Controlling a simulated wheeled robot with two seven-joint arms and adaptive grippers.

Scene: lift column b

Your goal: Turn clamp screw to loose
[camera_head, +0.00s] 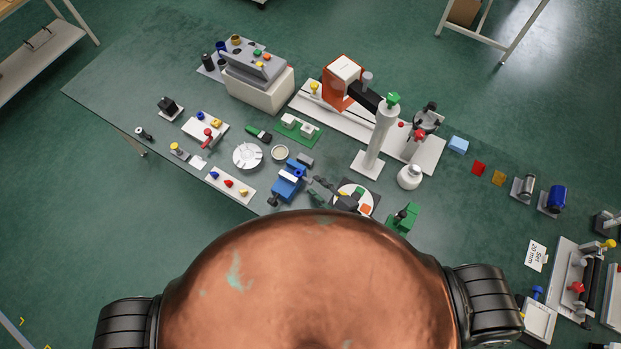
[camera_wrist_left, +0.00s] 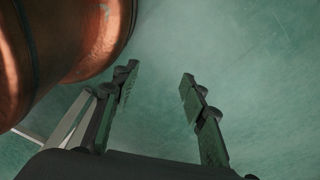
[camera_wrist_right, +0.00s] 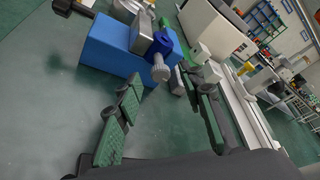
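A blue block (camera_head: 288,182) stands at the near edge of the table, and it fills the upper left of the right wrist view (camera_wrist_right: 108,48). A grey post with a blue collar (camera_wrist_right: 163,44) is on it. A silver knurled screw (camera_wrist_right: 161,73) sticks out of the collar toward my right gripper. My right gripper (camera_head: 315,189) is open. In the right wrist view its fingertips (camera_wrist_right: 163,82) stand on either side of the screw's line, and I cannot tell whether they touch it. My left gripper (camera_wrist_left: 159,74) is open and empty over the floor, outside the head view.
A round plate (camera_head: 355,195) and a green fixture (camera_head: 403,217) are at the right. A tall white column (camera_head: 379,135) stands behind. My copper body hides the near side.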

